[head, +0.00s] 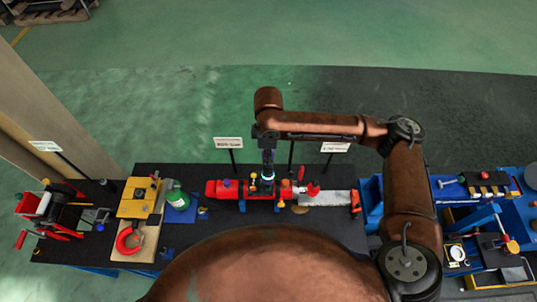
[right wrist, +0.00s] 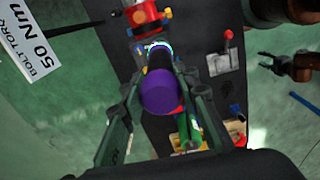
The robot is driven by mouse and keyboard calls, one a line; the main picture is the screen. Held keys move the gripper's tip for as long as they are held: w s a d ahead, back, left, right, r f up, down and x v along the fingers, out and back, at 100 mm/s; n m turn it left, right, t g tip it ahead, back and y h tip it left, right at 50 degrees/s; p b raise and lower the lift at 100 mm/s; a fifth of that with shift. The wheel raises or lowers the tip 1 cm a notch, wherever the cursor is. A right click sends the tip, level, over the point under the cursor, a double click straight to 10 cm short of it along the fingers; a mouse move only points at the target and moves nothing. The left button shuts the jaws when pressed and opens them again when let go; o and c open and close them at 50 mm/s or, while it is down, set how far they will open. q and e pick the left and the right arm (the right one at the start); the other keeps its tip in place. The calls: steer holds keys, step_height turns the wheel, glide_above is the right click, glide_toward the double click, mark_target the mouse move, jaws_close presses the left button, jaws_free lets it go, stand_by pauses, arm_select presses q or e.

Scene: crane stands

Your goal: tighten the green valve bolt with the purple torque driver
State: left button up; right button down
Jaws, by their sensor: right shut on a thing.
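My right gripper (head: 267,138) points down over the red valve assembly (head: 226,189). Its two fingers (right wrist: 158,98) are shut on the purple torque driver (right wrist: 162,93), whose round purple end faces the wrist camera. A lit pale-cyan ring (right wrist: 157,46) shows by the driver's far end; it also shows in the head view (head: 267,176). The driver stands about upright over the assembly's middle. I cannot make out the green valve bolt or whether the driver touches it. What looks like my left gripper (right wrist: 275,62) is at the upper right of the wrist view; its jaw state is unclear.
A sign reading 50 Nm (right wrist: 33,45) stands behind the bench, with another sign (head: 335,147) to its right. A green bottle (head: 178,196) and a yellow block (head: 137,204) are to the left. A grey plate with a red lever (right wrist: 224,60) is to the right.

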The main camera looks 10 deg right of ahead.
steer(key=shift+p, duration=0.6)
stand_by(0.6)
steer(key=shift+f, duration=0.85)
stand_by(0.6)
steer(key=shift+p, duration=0.4)
stand_by(0.9)
steer(key=shift+f, duration=0.25)
stand_by(3.1)
steer(key=shift+r, duration=0.15)
